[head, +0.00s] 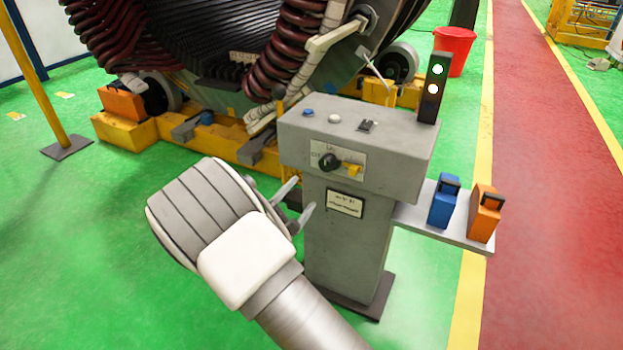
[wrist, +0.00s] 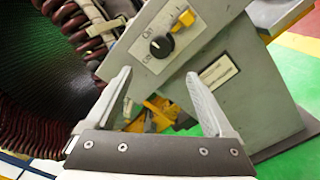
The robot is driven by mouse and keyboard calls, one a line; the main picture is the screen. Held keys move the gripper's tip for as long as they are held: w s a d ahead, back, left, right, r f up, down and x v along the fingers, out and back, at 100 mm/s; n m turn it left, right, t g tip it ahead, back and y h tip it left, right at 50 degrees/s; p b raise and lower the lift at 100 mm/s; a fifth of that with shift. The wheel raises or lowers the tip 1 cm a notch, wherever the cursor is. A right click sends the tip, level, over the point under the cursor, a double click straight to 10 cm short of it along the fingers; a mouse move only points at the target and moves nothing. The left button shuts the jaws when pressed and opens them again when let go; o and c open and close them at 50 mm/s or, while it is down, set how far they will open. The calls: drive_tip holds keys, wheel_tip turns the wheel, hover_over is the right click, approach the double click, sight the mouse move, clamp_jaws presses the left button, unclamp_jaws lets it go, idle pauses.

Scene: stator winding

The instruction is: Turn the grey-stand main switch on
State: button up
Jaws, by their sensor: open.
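The grey stand (head: 345,245) stands on the green floor right of my gripper, with a box-shaped control head on top. The main switch is a black rotary knob (head: 330,162) on a pale label plate on its front face. A yellow part (head: 353,168) sits just right of the knob. The knob also shows in the wrist view (wrist: 161,46), tilted, with the yellow part (wrist: 186,18) above it. My gripper (head: 303,198) is open and empty, in front of the stand and below the knob. In the wrist view its two fingers (wrist: 162,98) are spread, apart from the knob.
A large stator with dark red coils (head: 120,40) is behind on yellow supports. The stand's top has buttons (head: 334,119) and a light tower (head: 434,88). A side shelf (head: 450,232) holds a blue padlock-like block (head: 444,205) and an orange one (head: 485,214).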

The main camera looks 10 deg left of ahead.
drive_tip(key=v, duration=0.3)
drive_tip(key=shift+s+a, duration=0.1)
drive_tip(key=shift+s, duration=0.2)
drive_tip(key=s+d+r+m+g+h, duration=0.25)
drive_tip(key=d+r+m+g, duration=0.25)
drive_tip(key=d, duration=0.5)
drive_tip(key=s+d+r+m+g+h, duration=0.25)
drive_tip(key=d+r+m+g, duration=0.25)
drive_tip(key=d, duration=0.5)
drive_tip(key=s+d+r+m+g+y, duration=0.2)
drive_tip(key=s+d+r+m+y, duration=0.15)
drive_tip(key=s, duration=0.35)
drive_tip(key=s+d+r+m+g+y, duration=0.2)
drive_tip(key=s+d+m+g, duration=0.15)
drive_tip(key=s+d, duration=0.2)
drive_tip(key=s+a+r+m+t+y+p, duration=0.1)
drive_tip(key=s+a+r+m+t+y, duration=0.15)
drive_tip(key=s, duration=0.25)
drive_tip(key=s+a+r+m+t+y, duration=0.1)
drive_tip(key=s+r+m+t+y, duration=0.15)
drive_tip(key=s, duration=0.25)
wheel_tip(320, 180, up, 18)
drive_tip(key=p, duration=1.8)
drive_tip(key=shift+w+d+r+g+y, duration=0.15)
drive_tip(key=shift+r+g+y, duration=0.05)
drive_tip(key=shift+g+y, duration=0.2)
